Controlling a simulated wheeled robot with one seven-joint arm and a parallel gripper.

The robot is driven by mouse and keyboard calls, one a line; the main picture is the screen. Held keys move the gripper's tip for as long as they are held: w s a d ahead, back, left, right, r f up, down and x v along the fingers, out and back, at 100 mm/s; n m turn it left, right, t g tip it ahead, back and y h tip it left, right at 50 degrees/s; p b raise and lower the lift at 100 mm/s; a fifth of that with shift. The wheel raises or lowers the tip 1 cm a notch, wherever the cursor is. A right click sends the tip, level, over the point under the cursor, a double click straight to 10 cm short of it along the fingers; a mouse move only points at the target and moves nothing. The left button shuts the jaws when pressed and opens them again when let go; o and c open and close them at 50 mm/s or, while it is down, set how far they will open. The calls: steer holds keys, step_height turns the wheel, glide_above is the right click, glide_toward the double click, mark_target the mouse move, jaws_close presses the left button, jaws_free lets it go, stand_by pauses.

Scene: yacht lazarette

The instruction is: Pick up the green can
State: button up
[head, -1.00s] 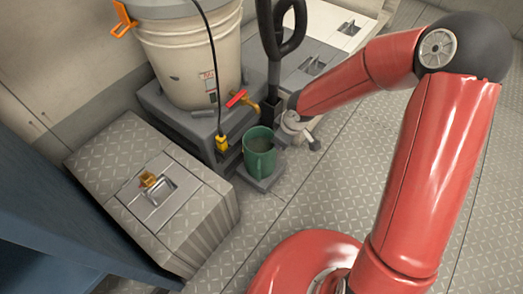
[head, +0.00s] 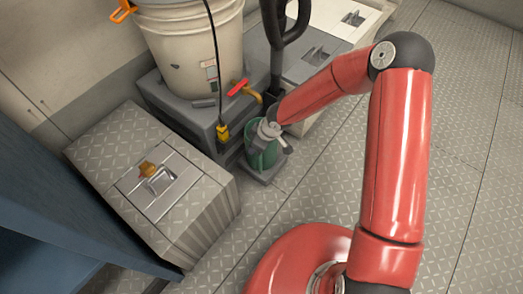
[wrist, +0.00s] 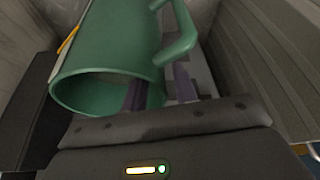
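The green can (head: 259,160) is a mug-like vessel with a side handle, standing on a small grey base (head: 266,173) on the floor. My gripper (head: 268,131) is over its top and hides part of it in the head view. In the wrist view the can (wrist: 115,40) fills the upper left, its round mouth towards me. My two fingers (wrist: 160,88) are apart there: one shows within the mouth, the other outside the wall near the handle. The wall lies between them; I cannot see that they press on it.
A white bucket (head: 190,50) with a red-handled tap (head: 240,88) stands on a grey platform behind the can. A black upright handle (head: 277,40) rises close behind. A ribbed grey box (head: 150,185) stands left. The floor at right is clear.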

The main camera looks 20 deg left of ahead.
jaws_close()
stand_by(1.4)
steer(key=shift+r, duration=0.1)
